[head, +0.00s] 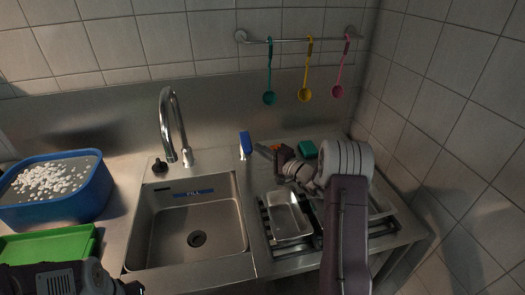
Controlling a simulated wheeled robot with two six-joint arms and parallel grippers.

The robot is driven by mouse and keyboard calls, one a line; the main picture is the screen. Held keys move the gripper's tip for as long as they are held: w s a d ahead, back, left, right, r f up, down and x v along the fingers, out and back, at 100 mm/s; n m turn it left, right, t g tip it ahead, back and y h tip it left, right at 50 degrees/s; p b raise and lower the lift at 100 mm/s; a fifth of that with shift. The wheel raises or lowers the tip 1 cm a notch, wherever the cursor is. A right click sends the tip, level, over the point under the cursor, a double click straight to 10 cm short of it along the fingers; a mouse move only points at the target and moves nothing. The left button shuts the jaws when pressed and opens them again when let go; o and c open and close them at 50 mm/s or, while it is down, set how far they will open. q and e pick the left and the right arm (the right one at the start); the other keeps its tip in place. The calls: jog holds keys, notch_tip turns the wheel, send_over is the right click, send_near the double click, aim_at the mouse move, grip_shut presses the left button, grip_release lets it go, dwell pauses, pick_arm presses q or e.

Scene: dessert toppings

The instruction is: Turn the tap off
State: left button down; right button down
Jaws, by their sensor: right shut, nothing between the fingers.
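The chrome tap (168,125) arches over the left part of the steel sink (147,235). A black knob (160,166) stands at the left of its foot. A blue upright piece on a pale stem (246,143) stands right of the sink; I cannot tell whether it belongs to the tap. I make out no clear stream of water under the spout. My right gripper (264,150) is shut and empty, its tips pointing left, close to the blue piece; I cannot tell whether they touch. My left arm's end (112,285) shows dark at the bottom left, fingers unclear.
A blue tub (88,200) with white bits and a green tray (80,244) stand left of the sink. A metal tray (288,218) lies in the rack under my right arm. Teal (269,97), yellow (305,94) and pink (337,91) spoons hang from a rail (290,40).

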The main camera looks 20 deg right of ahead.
jog(key=shift+a, duration=0.4)
jog(key=s+d+r, duration=0.7)
jog(key=s+r, duration=0.2)
jog(key=r, duration=0.2)
jog(key=shift+s+d+b, duration=0.2)
jog(key=shift+s+b, duration=0.15)
jog(key=shift+b, duration=0.05)
